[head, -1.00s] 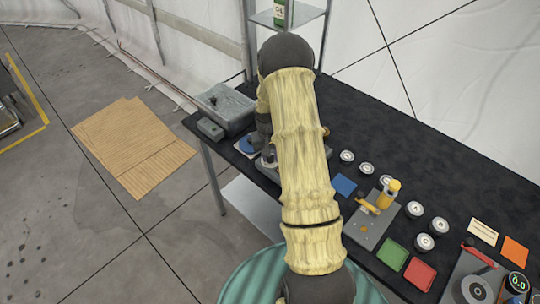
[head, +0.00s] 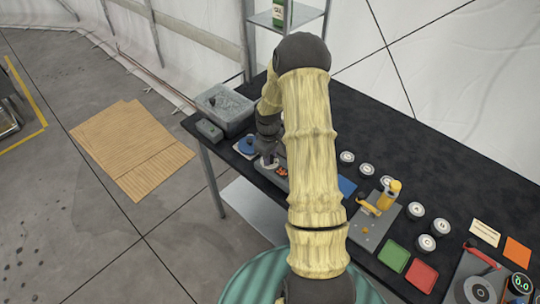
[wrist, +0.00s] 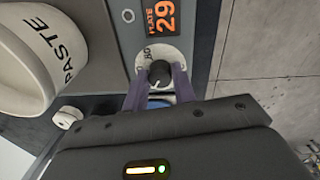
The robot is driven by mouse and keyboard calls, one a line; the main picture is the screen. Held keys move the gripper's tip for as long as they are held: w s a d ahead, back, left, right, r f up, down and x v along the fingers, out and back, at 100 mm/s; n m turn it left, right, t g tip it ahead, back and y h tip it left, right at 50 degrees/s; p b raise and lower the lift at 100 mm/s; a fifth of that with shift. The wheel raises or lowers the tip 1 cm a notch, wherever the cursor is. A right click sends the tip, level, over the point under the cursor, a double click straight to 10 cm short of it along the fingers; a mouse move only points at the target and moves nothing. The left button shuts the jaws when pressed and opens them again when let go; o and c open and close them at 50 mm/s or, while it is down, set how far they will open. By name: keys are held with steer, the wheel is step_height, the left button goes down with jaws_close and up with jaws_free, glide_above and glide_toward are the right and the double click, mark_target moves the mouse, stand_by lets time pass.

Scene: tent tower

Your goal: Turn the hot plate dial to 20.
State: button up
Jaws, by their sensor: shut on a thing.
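Below the display is the dial (wrist: 159,72), a black knob with a white pointer line on a pale scale disc. Only part of the scale numbers shows, and the rest is hidden by the fingers. My gripper (wrist: 160,80) has its two purple fingers on either side of the knob and is shut on it. In the head view my gripper (head: 268,157) is low over the hot plate (head: 270,174) at the table's left side.
A white cup (wrist: 35,55) marked PASTE stands close left of my gripper in the wrist view. In the head view, a grey bin (head: 224,112) is behind my gripper. Lidded jars (head: 367,170), colored squares (head: 392,255) and a yellow bottle (head: 390,194) are to the right.

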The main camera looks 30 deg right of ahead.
steer(key=shift+w+r+n, duration=0.15)
steer(key=shift+n, duration=0.25)
steer(key=o, duration=1)
steer(key=r+b, duration=0.1)
steer(key=r, duration=0.4)
steer(key=r+b, duration=0.1)
steer(key=r, duration=1.1)
steer(key=shift+s+a+r+b, duration=0.15)
steer(key=shift+s+a+b, duration=0.15)
steer(key=shift+b, duration=0.1)
